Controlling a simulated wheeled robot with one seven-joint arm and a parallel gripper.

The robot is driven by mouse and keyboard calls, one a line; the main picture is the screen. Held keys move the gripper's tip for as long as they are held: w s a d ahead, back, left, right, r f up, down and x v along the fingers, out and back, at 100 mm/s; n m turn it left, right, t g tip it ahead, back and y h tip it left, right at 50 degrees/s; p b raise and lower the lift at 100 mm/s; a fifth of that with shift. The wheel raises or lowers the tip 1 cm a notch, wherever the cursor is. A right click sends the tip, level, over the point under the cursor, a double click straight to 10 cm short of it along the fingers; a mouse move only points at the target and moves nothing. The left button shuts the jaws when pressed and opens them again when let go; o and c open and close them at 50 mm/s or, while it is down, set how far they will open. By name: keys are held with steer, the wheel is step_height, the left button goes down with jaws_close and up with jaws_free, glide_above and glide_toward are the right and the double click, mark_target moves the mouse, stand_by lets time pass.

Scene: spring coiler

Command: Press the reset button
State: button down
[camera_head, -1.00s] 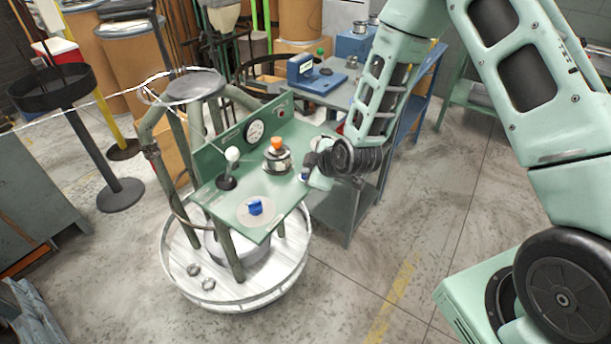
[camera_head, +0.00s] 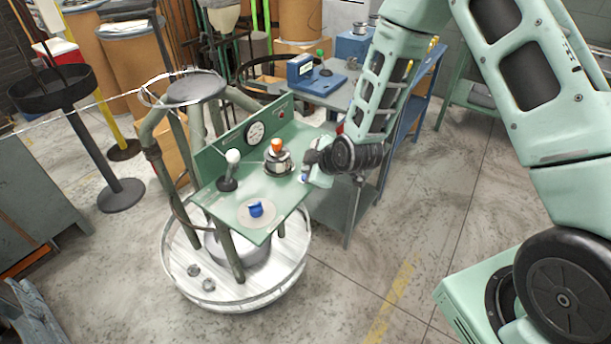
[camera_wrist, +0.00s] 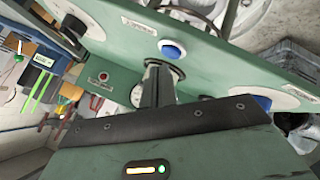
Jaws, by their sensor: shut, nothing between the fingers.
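A green control panel (camera_head: 238,205) stands on a round pale base. A blue button (camera_head: 304,178) sits at the panel's right end, just beside my gripper (camera_head: 308,166). The wrist view shows a blue button (camera_wrist: 173,49) in a pale ring with a label beside it, just beyond my shut, empty fingers (camera_wrist: 157,72). It also shows a small red button (camera_wrist: 103,75) with a label on the upright back plate; the head view shows it too (camera_head: 281,115). The label words are too small to read, so I cannot tell which one says reset. I see no contact with a button.
The panel also carries a white-knobbed lever (camera_head: 232,157), an orange-topped fitting (camera_head: 277,146), a dial gauge (camera_head: 255,132) and a blue knob (camera_head: 256,210) on a grey disc. A grey table (camera_head: 345,92) stands close behind my arm.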

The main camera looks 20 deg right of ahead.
steer(key=shift+r, duration=0.15)
step_height(320, 180, up, 5)
steer(key=p, duration=0.3)
stand_by(0.8)
steer(key=s+a+r+m+g, duration=0.25)
steer(key=s+a+r, duration=0.35)
steer(key=s, duration=0.5)
steer(key=s+a+r+m+g, duration=0.1)
steer(key=s+a+r+g, duration=0.25)
steer(key=s+r, duration=0.5)
steer(key=s+d+r+m+g+h, duration=0.1)
steer(key=s+d+r+g+h, duration=0.1)
steer(key=s, duration=1.1)
steer(key=shift+d+r+g, duration=0.15)
steer(key=shift+d+g, duration=0.15)
steer(key=shift+g, duration=0.1)
